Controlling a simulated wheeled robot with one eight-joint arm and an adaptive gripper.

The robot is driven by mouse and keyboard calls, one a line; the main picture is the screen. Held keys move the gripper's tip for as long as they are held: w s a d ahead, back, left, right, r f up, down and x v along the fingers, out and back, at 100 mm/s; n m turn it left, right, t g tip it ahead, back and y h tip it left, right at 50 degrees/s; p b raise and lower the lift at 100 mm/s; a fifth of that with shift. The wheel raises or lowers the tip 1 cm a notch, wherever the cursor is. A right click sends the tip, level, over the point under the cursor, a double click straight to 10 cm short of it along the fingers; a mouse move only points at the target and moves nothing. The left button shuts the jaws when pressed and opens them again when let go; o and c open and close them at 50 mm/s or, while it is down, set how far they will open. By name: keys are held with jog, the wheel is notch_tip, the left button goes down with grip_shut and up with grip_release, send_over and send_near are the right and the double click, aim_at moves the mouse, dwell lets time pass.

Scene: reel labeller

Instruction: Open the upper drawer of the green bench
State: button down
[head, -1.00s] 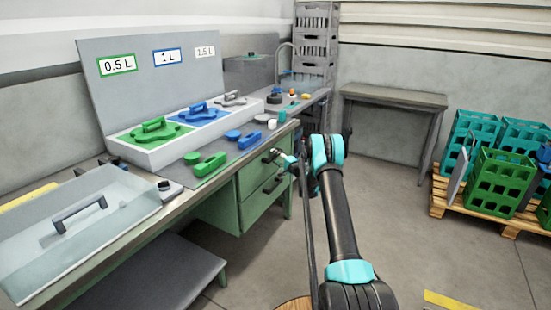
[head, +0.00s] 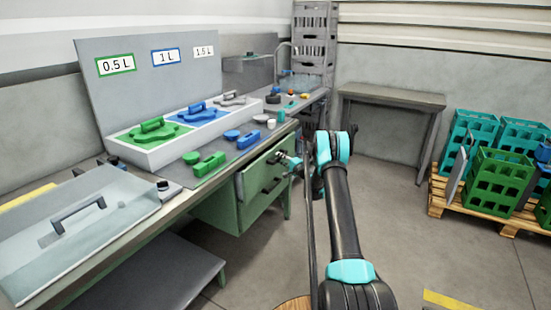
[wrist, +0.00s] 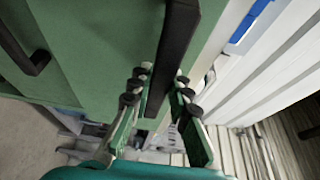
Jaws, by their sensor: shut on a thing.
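The green bench (head: 222,212) has two drawers at its right end. The upper drawer (head: 250,180) has a dark bar handle, mostly hidden by my gripper (head: 287,160) in the head view. In the wrist view my gripper (wrist: 160,82) is shut on this black handle (wrist: 178,38), with one finger on each side of it. The green drawer front lies behind the handle. The upper drawer seems to stand slightly out, but how far I cannot tell. The lower drawer's handle (head: 272,186) is free and also shows in the wrist view (wrist: 25,50).
On the bench top stand a white tray with green, blue and grey tools (head: 160,145) and a clear-lidded box (head: 75,230). A grey table (head: 393,97) stands at the back. Crates on a pallet (head: 490,205) are at the right.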

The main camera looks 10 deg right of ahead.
jog(key=s+d, duration=0.9)
jog(key=d, duration=0.3)
jog(key=s+d, duration=0.9)
jog(key=d, duration=0.3)
jog(key=shift+d, duration=0.4)
jog(key=c, duration=1.4)
grip_release()
jog(key=shift+s, duration=0.1)
jog(key=v, duration=1.2)
